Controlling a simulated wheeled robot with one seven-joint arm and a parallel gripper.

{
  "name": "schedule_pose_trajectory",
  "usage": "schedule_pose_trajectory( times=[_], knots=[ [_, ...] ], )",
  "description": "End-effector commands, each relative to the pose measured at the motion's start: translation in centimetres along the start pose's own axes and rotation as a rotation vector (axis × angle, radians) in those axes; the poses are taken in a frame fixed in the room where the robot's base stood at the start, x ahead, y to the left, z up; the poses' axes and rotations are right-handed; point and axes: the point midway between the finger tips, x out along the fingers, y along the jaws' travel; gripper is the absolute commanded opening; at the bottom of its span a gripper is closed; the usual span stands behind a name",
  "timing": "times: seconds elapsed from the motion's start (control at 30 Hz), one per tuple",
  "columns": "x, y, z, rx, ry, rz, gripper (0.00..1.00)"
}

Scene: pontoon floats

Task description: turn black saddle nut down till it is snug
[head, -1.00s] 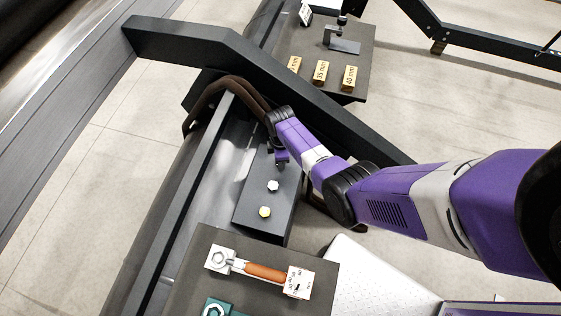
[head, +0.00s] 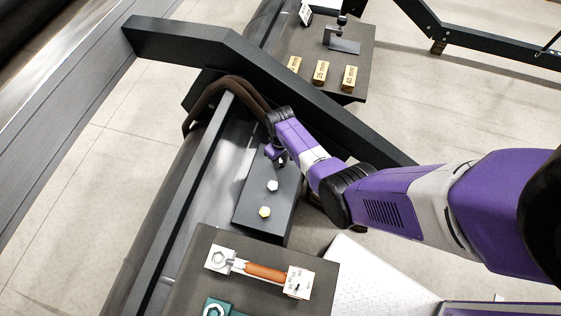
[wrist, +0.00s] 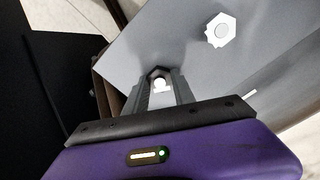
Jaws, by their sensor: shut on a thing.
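The black saddle nut (wrist: 158,71) shows in the wrist view as a dark six-sided rim around a pale stud end (wrist: 160,84). My gripper (wrist: 161,88) is shut on it, with one finger on each side. In the head view my gripper (head: 277,158) points down at the far end of the grey saddle plate (head: 252,193) and hides the black nut. How far the nut sits above the plate cannot be told.
A white nut (head: 272,186) and a yellow nut (head: 264,212) stand nearer on the plate. A dark beam (head: 262,70) crosses close behind my wrist. A brown curved tube (head: 205,97) lies to the left. A board (head: 245,235) with an orange-handled wrench (head: 264,272) is in front.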

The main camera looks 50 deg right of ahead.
Motion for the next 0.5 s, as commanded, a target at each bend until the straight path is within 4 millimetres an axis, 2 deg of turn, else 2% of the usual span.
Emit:
schedule_pose_trajectory(
  times=[0.17, 0.5],
  knots=[
    [-0.02, -0.04, -0.05, 0.071, 0.001, 0.000, 0.00],
    [0.02, -0.04, -0.05, 0.524, 0.001, -0.001, 0.00]
  ],
)
